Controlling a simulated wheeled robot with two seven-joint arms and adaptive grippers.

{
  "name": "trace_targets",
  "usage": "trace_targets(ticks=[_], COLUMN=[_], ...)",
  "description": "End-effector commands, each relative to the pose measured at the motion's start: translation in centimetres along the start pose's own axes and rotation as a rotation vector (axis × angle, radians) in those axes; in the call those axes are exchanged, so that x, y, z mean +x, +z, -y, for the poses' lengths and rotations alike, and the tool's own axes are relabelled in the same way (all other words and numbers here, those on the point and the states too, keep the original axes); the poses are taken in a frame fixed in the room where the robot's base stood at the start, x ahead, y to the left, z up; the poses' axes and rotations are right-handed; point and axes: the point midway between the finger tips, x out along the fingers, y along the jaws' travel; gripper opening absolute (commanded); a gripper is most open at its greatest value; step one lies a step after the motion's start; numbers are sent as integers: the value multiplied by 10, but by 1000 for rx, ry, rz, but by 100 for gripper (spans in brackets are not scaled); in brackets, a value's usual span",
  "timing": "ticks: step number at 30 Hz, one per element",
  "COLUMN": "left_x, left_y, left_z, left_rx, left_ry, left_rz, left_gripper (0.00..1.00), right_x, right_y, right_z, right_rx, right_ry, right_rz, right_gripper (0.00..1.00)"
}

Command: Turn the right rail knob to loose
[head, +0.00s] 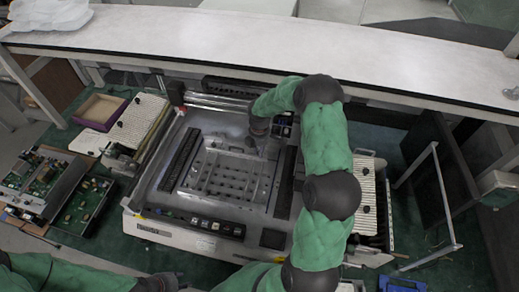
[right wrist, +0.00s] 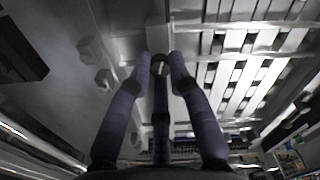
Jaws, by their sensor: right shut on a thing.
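The rail knob (right wrist: 162,69) is small, round and dark, with a pale line on its face, in the right wrist view. The fingers of my right gripper (right wrist: 160,62) close around it, and it sits between their tips. In the head view my right gripper (head: 258,142) reaches down over the machine's metal bed (head: 222,143), beside the perforated inner frame. The knob itself is hidden or too small to make out there. My left gripper (head: 163,283) is at the bottom left edge of the head view, partly cut off, and its fingers cannot be made out.
A white shelf (head: 250,45) runs across behind the machine. Circuit boards (head: 45,172) and an open purple-edged box (head: 99,110) lie to the left. Slatted panels (head: 365,190) flank the machine on the right, near a metal frame stand (head: 447,190).

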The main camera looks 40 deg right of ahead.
Motion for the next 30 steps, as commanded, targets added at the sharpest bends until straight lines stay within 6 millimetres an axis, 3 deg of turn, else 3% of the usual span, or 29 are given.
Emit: trace_targets(ticks=[12, 30], left_x=[-8, -9], left_y=[0, 0], left_z=[-3, -3], left_rx=[0, 0], left_ry=[0, 0], left_rz=[0, 0], left_gripper=[40, 40], right_x=[-1, -1], right_y=[0, 0], right_z=[-1, -1], right_rx=[-254, -318], right_ry=[3, 3], right_rz=[0, 0], right_gripper=[0, 0])
